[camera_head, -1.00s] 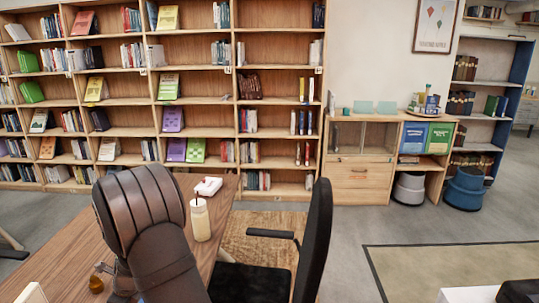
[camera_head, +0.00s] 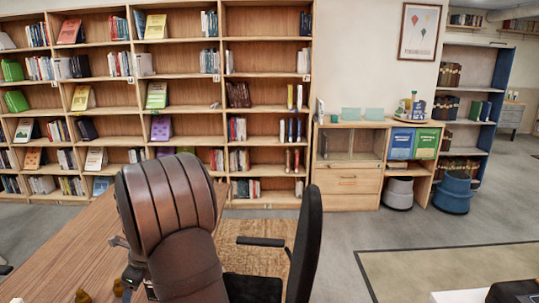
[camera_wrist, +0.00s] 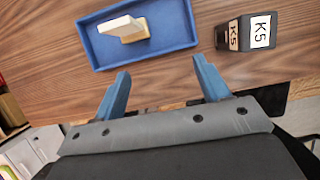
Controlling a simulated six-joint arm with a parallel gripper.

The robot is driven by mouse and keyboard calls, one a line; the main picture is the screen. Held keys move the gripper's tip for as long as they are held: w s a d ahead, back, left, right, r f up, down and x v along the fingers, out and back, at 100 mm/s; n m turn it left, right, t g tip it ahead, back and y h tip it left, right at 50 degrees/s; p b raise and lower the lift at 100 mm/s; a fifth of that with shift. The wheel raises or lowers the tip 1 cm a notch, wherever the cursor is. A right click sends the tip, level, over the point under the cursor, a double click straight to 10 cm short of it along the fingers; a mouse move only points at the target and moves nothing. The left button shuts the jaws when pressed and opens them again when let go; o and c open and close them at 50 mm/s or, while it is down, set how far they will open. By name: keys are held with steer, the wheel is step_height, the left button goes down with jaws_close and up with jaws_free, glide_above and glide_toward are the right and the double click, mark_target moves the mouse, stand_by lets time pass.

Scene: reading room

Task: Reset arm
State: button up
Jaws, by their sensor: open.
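My gripper (camera_wrist: 160,90) shows in the wrist view with its two blue fingers spread apart and nothing between them. It is over the near edge of a wooden table (camera_wrist: 190,85). Beyond the fingertips lies a blue tray (camera_wrist: 100,52) with a white and light-wood object (camera_wrist: 122,27) in it. In the head view my brown arm covers part of the wooden table (camera_head: 70,245), and the gripper itself cannot be made out there.
A black block marked K5 (camera_wrist: 246,35) stands right of the tray. A black office chair (camera_head: 306,245) stands close to the table's right side. Bookshelves (camera_head: 265,75) and a low cabinet (camera_head: 347,183) line the back wall. Open floor (camera_head: 345,230) lies right of the chair.

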steer(key=w+a+f+m, duration=0.1)
steer(key=w+a, duration=0.1)
steer(key=a, duration=2.9)
steer(key=shift+w+f+t, duration=0.2)
steer(key=shift+f+t, duration=0.1)
steer(key=shift+f, duration=0.1)
